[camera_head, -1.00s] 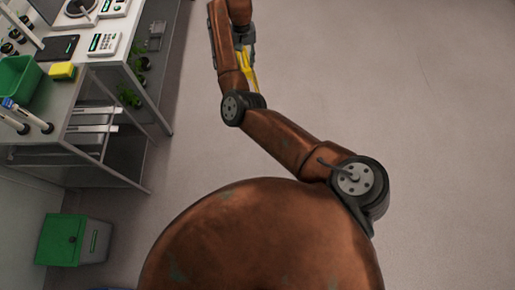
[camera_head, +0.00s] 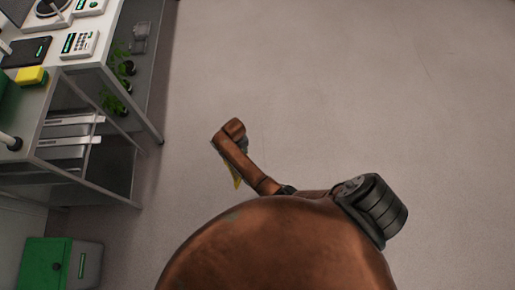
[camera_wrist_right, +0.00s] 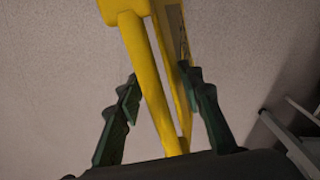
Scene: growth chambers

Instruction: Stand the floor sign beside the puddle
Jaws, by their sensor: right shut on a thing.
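The yellow floor sign (camera_wrist_right: 150,80) fills the middle of the right wrist view, with two panels close together. My right gripper (camera_wrist_right: 159,74) has its dark green fingers on either side of the sign and is shut on it. In the head view only a small yellow piece of the sign (camera_head: 237,180) shows below my right forearm, low over the floor; the arm hides the rest. I cannot tell whether the sign touches the floor. A faint darker patch at the top edge of the head view may be the puddle (camera_head: 235,5). My left gripper is not in view.
A metal bench (camera_head: 135,85) with shelves, plants and instruments stands along the left. A green-fronted box (camera_head: 48,265) is on the floor at the lower left. The floor (camera_head: 370,80) ahead and to the right is clear.

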